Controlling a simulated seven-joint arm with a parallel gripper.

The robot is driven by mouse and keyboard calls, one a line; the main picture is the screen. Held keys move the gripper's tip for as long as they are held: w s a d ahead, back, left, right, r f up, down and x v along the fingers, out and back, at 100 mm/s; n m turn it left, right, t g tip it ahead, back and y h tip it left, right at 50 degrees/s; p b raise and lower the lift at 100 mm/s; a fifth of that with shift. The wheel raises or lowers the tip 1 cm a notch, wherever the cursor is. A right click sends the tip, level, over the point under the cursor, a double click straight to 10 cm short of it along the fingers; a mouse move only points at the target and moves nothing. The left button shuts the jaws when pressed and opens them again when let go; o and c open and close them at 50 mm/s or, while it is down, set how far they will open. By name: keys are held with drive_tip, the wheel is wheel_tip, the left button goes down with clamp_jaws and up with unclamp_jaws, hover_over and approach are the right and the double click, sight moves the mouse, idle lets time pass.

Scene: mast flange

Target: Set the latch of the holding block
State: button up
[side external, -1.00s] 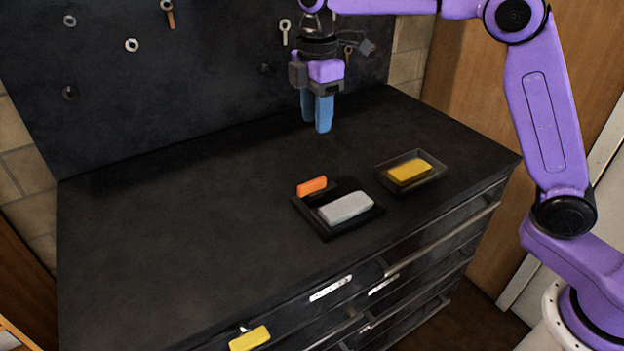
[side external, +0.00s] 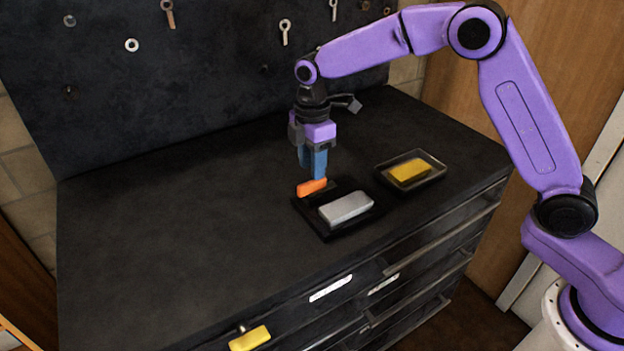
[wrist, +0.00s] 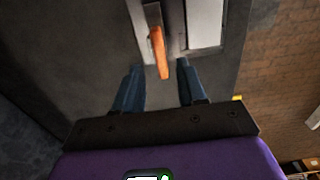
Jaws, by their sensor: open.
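The holding block (side external: 326,232) is a black base on the dark bench top. A light grey block (side external: 346,207) lies on it, and its orange latch (side external: 311,187) sits at the back left corner. In the wrist view the orange latch (wrist: 158,50) shows as a narrow bar beside the pale block (wrist: 205,22). My gripper (side external: 313,174) points down just above and behind the latch. Its blue fingers are apart and empty in the wrist view (wrist: 159,88), with the latch ahead of the gap between them. Whether a finger touches the latch I cannot tell.
A tray (side external: 437,177) with a yellow block (side external: 409,169) stands to the right. Another yellow piece (side external: 250,338) is at the bench's front edge, above drawers with handles. A dark pegboard (side external: 190,80) with hanging tools stands behind. The left of the bench top is clear.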

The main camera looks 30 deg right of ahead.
sight(317, 186)
drive_tip(key=shift+f, duration=2.5)
clamp_jaws()
